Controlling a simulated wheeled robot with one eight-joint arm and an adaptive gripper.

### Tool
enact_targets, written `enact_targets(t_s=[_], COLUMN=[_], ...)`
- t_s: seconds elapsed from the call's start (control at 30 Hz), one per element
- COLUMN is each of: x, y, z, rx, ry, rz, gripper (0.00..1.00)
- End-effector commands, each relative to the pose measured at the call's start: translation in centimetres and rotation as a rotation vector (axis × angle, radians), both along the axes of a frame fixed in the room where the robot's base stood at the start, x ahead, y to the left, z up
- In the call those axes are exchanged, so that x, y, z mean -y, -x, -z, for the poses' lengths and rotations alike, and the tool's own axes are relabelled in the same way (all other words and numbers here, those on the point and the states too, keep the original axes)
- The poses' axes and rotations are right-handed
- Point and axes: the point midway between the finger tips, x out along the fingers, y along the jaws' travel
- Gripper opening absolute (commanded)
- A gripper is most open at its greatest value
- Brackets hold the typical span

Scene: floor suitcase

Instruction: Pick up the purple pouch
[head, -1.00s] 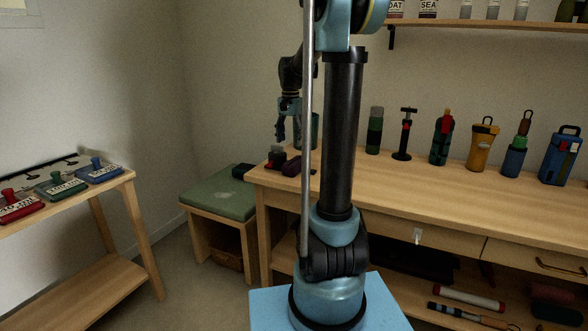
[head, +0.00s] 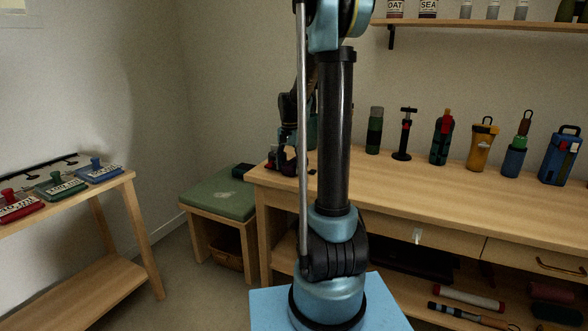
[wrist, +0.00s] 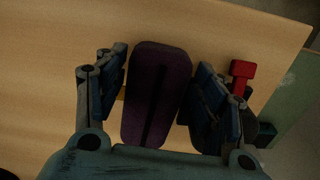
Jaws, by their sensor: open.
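The purple pouch (wrist: 156,92) lies on the wooden bench, in the middle of the wrist view. It is dark and elongated, with a darker line running along its length. My gripper (wrist: 154,88) is open, with one finger on each side of the pouch. Both fingers are close to the pouch sides; I cannot tell whether they touch. In the head view, my gripper (head: 288,160) is low over the left end of the bench, and the pouch is hidden behind my arm and gripper.
A red-topped item (wrist: 241,76) stands right beside the right finger in the wrist view. The wooden bench (head: 400,196) carries several bottles and a pump along its back. A green-topped stool (head: 218,192) stands left of the bench. A side table (head: 110,190) holds several handled blocks.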

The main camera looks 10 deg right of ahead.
Motion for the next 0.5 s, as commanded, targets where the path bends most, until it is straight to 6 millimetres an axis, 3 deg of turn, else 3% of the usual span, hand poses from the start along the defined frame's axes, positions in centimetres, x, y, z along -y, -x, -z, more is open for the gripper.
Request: enact_targets(t_s=[0.33,0.5], x=[0.01,0.00], y=[0.04,0.03], z=[0.70,0.69], rx=[0.000,0.000], ry=[0.000,0.000], rz=[0.000,0.000], gripper=[0.63,0.27])
